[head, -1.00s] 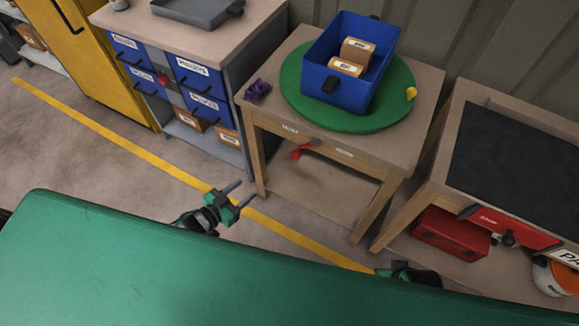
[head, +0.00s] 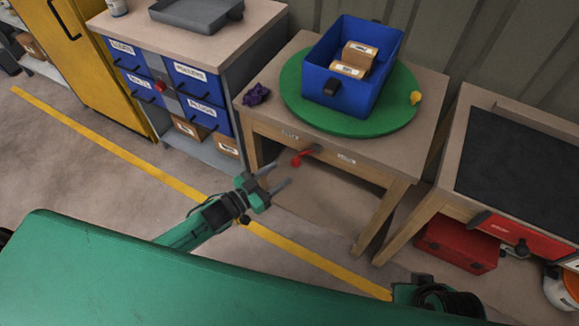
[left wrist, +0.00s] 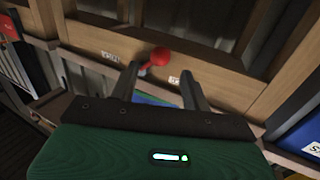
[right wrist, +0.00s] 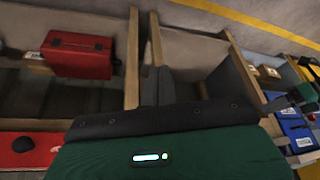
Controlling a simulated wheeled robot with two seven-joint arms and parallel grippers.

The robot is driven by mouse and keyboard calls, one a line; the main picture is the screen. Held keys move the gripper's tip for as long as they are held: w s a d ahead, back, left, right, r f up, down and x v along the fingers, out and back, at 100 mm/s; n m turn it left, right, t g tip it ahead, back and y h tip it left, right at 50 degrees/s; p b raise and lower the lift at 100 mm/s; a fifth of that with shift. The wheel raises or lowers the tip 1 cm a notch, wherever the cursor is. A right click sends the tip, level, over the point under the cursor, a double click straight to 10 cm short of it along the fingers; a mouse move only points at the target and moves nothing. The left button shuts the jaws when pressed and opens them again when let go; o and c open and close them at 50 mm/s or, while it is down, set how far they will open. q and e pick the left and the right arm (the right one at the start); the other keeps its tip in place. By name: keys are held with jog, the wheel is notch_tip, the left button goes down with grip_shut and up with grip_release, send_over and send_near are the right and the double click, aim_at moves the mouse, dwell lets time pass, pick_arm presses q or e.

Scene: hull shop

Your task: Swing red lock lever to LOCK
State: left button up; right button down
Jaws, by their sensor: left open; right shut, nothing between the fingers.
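The red lock lever (head: 300,157) is on the front apron of the wooden table, below the green turntable (head: 292,93). It points to the lower left in the head view, between two small white labels. My left gripper (head: 276,180) is open and empty, just in front of and below the lever. In the left wrist view the lever's red knob (left wrist: 160,56) shows beyond and between the fingertips (left wrist: 160,78), apart from them. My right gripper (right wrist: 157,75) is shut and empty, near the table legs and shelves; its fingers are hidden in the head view.
A blue bin (head: 340,100) with cardboard boxes stands on the turntable, which has a yellow knob (head: 415,97). A purple cloth (head: 257,94) lies on the table's left corner. A drawer cabinet (head: 200,85) stands left. A red toolbox (head: 457,246) sits under the right bench.

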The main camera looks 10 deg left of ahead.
pick_arm(q)
jog(key=shift+x, duration=2.65)
grip_shut()
